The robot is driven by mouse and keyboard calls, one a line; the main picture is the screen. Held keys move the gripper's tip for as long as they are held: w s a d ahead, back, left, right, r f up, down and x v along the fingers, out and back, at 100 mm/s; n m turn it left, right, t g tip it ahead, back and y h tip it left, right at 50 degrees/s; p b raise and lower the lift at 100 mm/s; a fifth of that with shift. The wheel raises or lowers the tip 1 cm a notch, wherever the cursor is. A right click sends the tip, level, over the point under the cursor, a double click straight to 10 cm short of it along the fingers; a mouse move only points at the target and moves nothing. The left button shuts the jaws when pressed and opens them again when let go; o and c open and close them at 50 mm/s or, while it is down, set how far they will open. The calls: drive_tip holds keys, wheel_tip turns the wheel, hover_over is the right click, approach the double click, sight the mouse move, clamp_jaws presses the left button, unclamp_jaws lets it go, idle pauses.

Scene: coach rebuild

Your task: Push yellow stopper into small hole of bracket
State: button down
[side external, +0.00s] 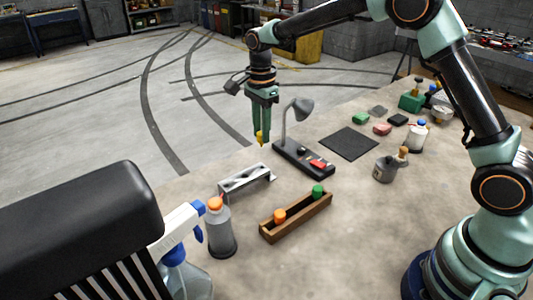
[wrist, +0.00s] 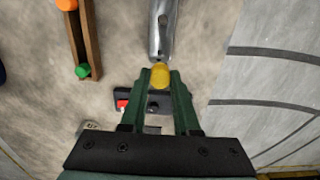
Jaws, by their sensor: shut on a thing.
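My gripper (side external: 262,125) is shut on the yellow stopper (side external: 260,138) and holds it at its fingertips, above the table's far edge. In the wrist view the stopper (wrist: 160,77) sits between the two green fingertips (wrist: 160,73). The bracket (side external: 246,180) is a pale metal piece on the table, below and a little left of my gripper in the side view. In the wrist view the bracket (wrist: 163,30) shows as a shiny strip just beyond the stopper, with a gap seen in the side view. I cannot make out its small hole clearly.
A lamp (side external: 301,108) on a black base (side external: 302,157) stands close to the right of my gripper. A wooden tray (side external: 300,218) with orange (side external: 279,216) and green (side external: 317,191) stoppers lies in front. A bottle (side external: 219,232) stands left of it. A dark mat (side external: 348,144) lies farther right.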

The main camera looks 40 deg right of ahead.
sight(262, 144)
drive_tip(key=shift+f, duration=3.25)
drive_tip(key=shift+f, duration=0.75)
drive_tip(key=shift+c, duration=0.4)
unclamp_jaws()
drive_tip(key=shift+r, duration=3.05)
